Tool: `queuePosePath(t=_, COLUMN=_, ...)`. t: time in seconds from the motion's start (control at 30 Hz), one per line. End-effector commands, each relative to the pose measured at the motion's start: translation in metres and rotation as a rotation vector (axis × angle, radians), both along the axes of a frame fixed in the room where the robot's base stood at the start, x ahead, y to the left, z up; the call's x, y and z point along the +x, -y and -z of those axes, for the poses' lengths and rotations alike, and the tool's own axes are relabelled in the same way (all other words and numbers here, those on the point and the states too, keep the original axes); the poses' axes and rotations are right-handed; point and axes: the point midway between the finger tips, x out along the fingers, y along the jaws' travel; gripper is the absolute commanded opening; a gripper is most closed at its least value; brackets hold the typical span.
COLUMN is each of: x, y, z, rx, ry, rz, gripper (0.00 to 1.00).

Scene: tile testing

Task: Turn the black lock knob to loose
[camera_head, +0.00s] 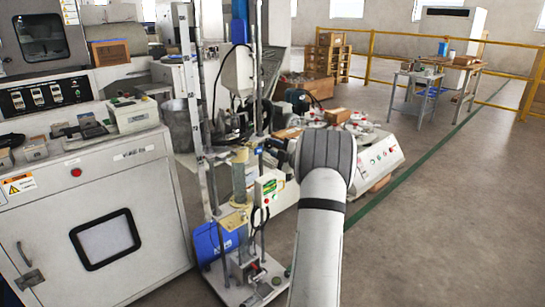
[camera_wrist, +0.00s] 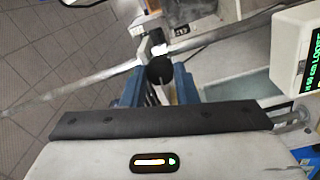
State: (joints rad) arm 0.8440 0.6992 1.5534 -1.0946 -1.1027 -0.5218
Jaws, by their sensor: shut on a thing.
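The black lock knob (camera_wrist: 160,69) is a dark round piece on a metal clamp fitting in the wrist view. My gripper (camera_wrist: 159,85) has its blue fingers on either side of the knob and is shut on it. In the head view my gripper (camera_head: 266,147) reaches left from my wrist to the upright test stand (camera_head: 199,110). The knob is too small and too covered there to make out. The knob's turn angle cannot be read.
A white display box (camera_wrist: 296,48) with green text, partly cut off, stands close on the right in the wrist view. Metal rods cross near the knob. A large grey machine (camera_head: 90,210) stands at left in the head view. Open floor (camera_head: 440,240) lies at right.

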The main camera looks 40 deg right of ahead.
Motion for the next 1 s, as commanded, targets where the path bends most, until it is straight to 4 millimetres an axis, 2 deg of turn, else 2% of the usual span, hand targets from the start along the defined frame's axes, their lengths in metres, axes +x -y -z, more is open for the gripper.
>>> queuePosePath(t=0.33, x=0.0009, y=-0.0011, z=0.0011, rx=-0.127, ry=0.01, rz=-0.002, gripper=0.04)
queuePosePath(t=0.87, x=0.0012, y=-0.0016, z=0.0, rx=-0.145, ry=0.011, rz=-0.003, gripper=0.04)
queuePosePath(t=0.9, x=0.0012, y=-0.0017, z=0.0001, rx=-0.145, ry=0.011, rz=-0.003, gripper=0.3)
queuePosePath(t=1.0, x=0.0012, y=-0.0016, z=0.0001, rx=-0.145, ry=0.011, rz=-0.003, gripper=0.38)
